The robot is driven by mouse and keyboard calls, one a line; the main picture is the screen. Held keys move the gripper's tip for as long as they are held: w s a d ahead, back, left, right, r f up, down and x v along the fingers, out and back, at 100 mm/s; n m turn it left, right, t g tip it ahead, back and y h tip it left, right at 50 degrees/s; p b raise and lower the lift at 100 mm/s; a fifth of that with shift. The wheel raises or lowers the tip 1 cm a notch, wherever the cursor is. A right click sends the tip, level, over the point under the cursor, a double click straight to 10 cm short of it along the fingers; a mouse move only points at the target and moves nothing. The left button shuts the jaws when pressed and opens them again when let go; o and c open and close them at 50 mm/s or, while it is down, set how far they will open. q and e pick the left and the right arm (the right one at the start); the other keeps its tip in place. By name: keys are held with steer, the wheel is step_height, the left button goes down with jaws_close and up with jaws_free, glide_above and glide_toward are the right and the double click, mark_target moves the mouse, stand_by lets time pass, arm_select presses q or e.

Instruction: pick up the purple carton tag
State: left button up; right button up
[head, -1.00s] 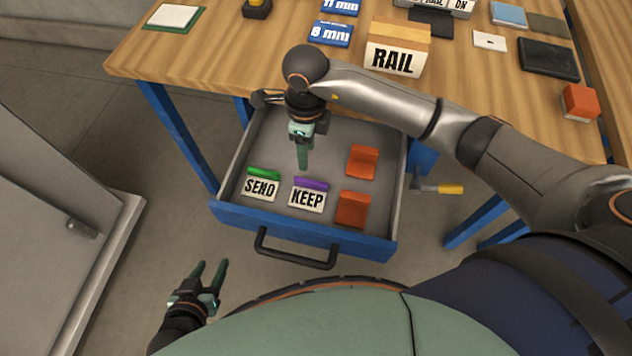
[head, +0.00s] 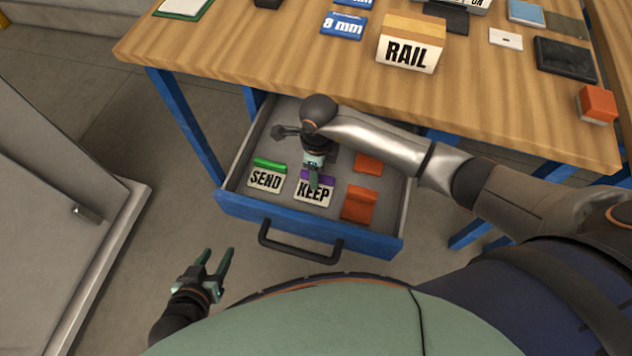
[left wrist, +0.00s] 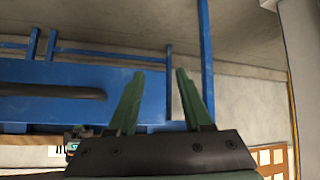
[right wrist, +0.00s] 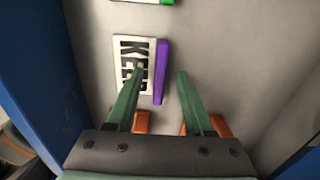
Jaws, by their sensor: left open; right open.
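The purple carton tag (head: 312,192), a white card lettered KEEP with a purple top edge, lies in the open drawer (head: 232,202). It also shows in the right wrist view (right wrist: 160,72). My right gripper (head: 314,182) is open above the tag in the head view and partly covers it. In the right wrist view its fingertips (right wrist: 159,72) lie across the tag's purple edge, one over the white face and one to the right of it. Contact cannot be told. My left gripper (head: 217,262) is open and empty in front of the drawer, outside it.
A green SEND tag (head: 266,176) lies left of the KEEP tag. Two orange blocks, the nearer one (head: 359,206) and the farther one (head: 367,163), lie to its right. The drawer's walls surround them. The wooden table (head: 240,60) stands behind, with a RAIL box (head: 408,54).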

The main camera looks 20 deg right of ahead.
steer(key=shift+f, duration=0.25)
jaws_close()
stand_by(0.5)
